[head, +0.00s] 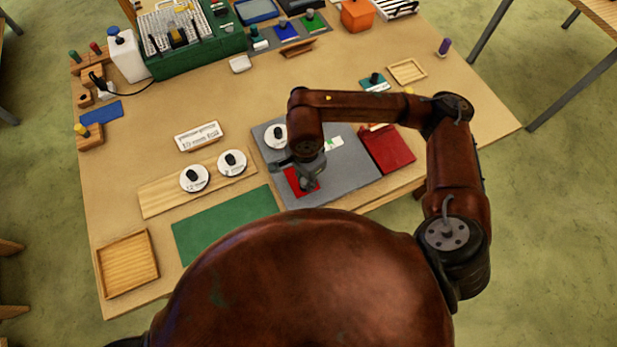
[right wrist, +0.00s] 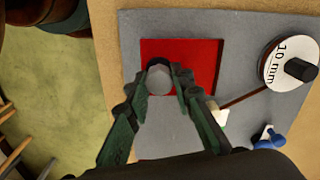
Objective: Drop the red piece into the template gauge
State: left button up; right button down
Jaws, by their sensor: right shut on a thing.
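A flat red square piece (head: 293,181) is at the front of the grey board (head: 345,177). In the right wrist view it shows as a red square (right wrist: 205,60) against the grey. My right gripper (right wrist: 160,74) is over it, its fingers closed around a small pale grey rounded part that looks like the piece's knob. In the head view the right gripper (head: 308,176) hides part of the piece. I cannot tell whether the piece touches the board. No separate template gauge can be made out with certainty. My left gripper is not in view.
A disc marked 10 mm (right wrist: 283,65) with a black knob sits on the board. Two white discs (head: 232,162) stand on a wooden strip to the left. A red panel (head: 390,150) lies at the board's right. A green mat (head: 220,222) is clear.

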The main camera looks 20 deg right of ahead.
jog(key=c, duration=2.2)
grip_release()
grip_shut()
